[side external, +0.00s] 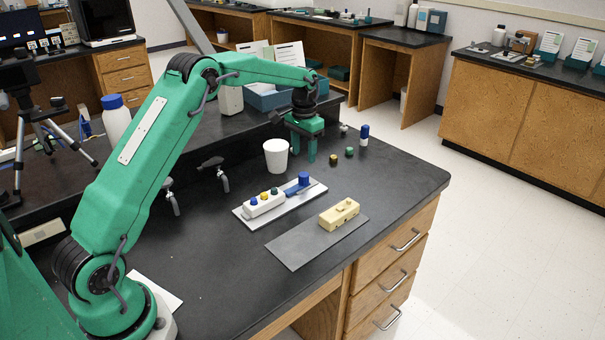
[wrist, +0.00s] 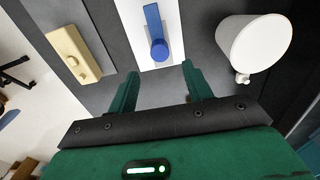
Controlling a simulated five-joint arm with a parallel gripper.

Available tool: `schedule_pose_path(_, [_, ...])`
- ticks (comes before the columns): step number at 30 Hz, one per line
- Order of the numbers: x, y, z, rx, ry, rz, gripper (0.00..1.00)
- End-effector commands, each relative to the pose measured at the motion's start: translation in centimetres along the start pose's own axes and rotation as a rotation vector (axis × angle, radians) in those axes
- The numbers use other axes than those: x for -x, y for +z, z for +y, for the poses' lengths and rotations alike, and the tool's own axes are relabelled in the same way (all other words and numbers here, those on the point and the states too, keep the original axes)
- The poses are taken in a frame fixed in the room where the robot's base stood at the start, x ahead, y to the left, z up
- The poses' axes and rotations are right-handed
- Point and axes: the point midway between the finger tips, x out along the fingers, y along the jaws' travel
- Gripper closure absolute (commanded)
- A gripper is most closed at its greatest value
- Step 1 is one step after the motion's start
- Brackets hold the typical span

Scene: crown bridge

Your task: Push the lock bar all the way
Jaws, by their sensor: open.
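The lock bar (side external: 295,189) is a flat blue strip with a round upright blue knob (side external: 304,179). It lies on a white plate (side external: 314,190), by the end of a white block (side external: 264,205) topped with blue, yellow and green pegs. My gripper (side external: 302,156) is open and empty, behind the plate and apart from the knob. In the wrist view the fingertips (wrist: 160,69) are on either side below the knob.
A white cup (side external: 276,157) stands close to my gripper. A cream block (side external: 339,214) sits on a grey plate (side external: 300,246) in front. Small yellow and green pieces (side external: 349,152) and a blue-topped peg (side external: 364,135) stand to the right of my gripper. The bench's right edge is beyond.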

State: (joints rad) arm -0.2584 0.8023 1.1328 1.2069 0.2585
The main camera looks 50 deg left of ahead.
Motion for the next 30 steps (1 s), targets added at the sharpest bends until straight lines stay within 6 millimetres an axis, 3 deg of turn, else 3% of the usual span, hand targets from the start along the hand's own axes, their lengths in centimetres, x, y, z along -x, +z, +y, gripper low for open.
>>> schedule_pose_path(8, [-0.9,0.0,0.0,0.000,0.000,-0.001,0.50])
schedule_pose_path(24, [-6.8,0.1,0.1,0.000,0.000,-0.001,0.50])
schedule_pose_path(30, [-7.7,0.1,0.1,0.000,0.000,0.000,0.50])
